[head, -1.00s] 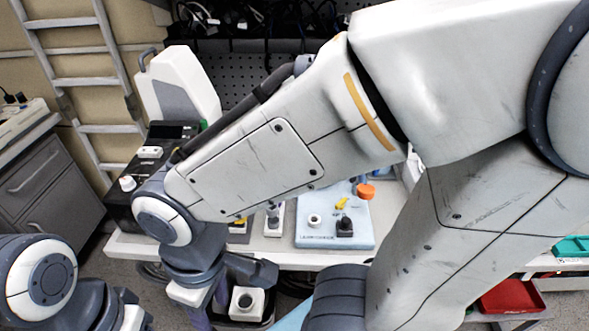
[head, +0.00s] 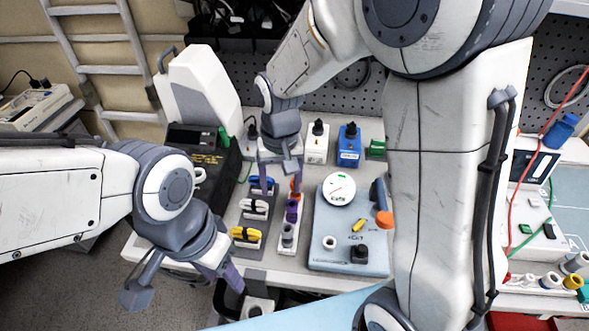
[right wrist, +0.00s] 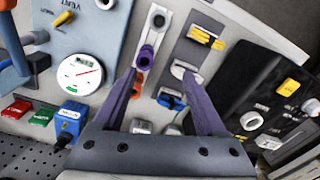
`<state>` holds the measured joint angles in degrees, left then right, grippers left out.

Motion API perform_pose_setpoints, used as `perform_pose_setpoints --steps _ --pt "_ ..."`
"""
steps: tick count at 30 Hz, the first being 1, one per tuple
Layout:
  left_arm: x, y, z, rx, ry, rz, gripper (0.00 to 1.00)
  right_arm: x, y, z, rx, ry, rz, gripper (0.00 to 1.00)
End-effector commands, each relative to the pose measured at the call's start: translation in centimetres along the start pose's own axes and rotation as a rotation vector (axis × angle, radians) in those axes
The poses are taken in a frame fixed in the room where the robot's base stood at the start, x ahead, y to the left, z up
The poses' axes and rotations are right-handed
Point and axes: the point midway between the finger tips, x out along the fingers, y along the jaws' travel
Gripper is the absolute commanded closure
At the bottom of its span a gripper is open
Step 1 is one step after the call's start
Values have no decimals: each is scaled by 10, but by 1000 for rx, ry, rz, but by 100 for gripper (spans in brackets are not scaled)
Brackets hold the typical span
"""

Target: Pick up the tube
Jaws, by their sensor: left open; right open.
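A white rack (head: 286,243) on the table holds a row of tubes. They include a purple one (head: 291,211), a grey one (head: 287,236) and an orange one (head: 295,187). Which tube is meant, I cannot tell. The purple one (right wrist: 146,57) also shows in the right wrist view, close to my right gripper's left fingertip. My right gripper (head: 282,185) is open and empty, pointing down over the rack's far end and the clips beside it. My left gripper (head: 187,288) is open and empty at the table's front edge, left of the rack.
A strip of blue, white and yellow clips (head: 247,236) lies just left of the rack. A blue-grey box with a round gauge (head: 339,188) stands to the right. A black device (head: 207,182) stands left. Blue (head: 349,150) and white (head: 316,150) blocks stand behind.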

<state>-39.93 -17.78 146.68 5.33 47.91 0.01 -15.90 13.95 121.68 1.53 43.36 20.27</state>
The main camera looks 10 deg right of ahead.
Motion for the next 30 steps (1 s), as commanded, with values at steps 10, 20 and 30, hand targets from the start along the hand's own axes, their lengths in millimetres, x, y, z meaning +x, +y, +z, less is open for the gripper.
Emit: perform_pose_setpoints --steps 10,20,30 --pt "-28 2 -1 -1 0 0 50 29 52 -71 302 -10 27 26" --pt "-34 2 -2 -1 0 0 50 71 53 -71 303 -7 25 26" --pt "-52 4 -3 -2 0 0 50 107 49 -76 301 -11 27 26"
